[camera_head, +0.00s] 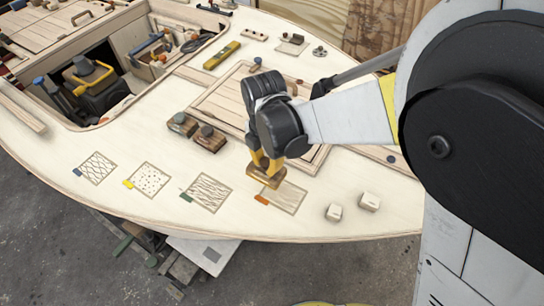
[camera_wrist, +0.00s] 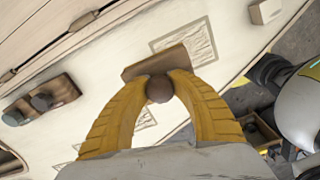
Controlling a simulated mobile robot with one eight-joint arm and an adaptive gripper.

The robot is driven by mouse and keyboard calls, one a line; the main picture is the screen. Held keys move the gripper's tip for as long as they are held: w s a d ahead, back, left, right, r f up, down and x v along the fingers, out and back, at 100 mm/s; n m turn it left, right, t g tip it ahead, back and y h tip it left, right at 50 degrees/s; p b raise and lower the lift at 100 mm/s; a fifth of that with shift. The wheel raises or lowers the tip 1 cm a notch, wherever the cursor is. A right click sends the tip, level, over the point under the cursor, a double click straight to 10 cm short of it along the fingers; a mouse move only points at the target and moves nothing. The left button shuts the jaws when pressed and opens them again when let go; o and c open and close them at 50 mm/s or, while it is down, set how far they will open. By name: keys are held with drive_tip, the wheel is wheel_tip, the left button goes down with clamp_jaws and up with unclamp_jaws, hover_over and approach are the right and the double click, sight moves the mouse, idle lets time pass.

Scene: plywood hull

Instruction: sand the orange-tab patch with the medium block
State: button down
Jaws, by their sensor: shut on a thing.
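My gripper (camera_head: 264,166) is shut on the round knob of a wooden sanding block (camera_head: 263,180), which also shows in the wrist view (camera_wrist: 155,63). The block is over the upper left part of the orange-tab patch (camera_head: 287,198) and hides some of it. I cannot tell whether it touches the surface. The orange tab (camera_head: 261,200) is at the patch's lower left corner. In the wrist view the patch (camera_wrist: 198,42) lies just beyond the block. Two other knobbed blocks (camera_head: 208,139) stand side by side to the upper left; the wrist view shows them at left (camera_wrist: 52,94).
Patches with a green tab (camera_head: 207,193), yellow tab (camera_head: 149,179) and blue tab (camera_head: 96,168) line up to the left. Two pale cubes (camera_head: 334,212) (camera_head: 369,202) stand to the right. A framed hatch (camera_head: 225,98) lies behind. The deck's curved edge is in front.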

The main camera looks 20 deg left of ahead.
drive_tip(key=shift+r+p, duration=0.5)
drive_tip(key=shift+r, duration=0.6)
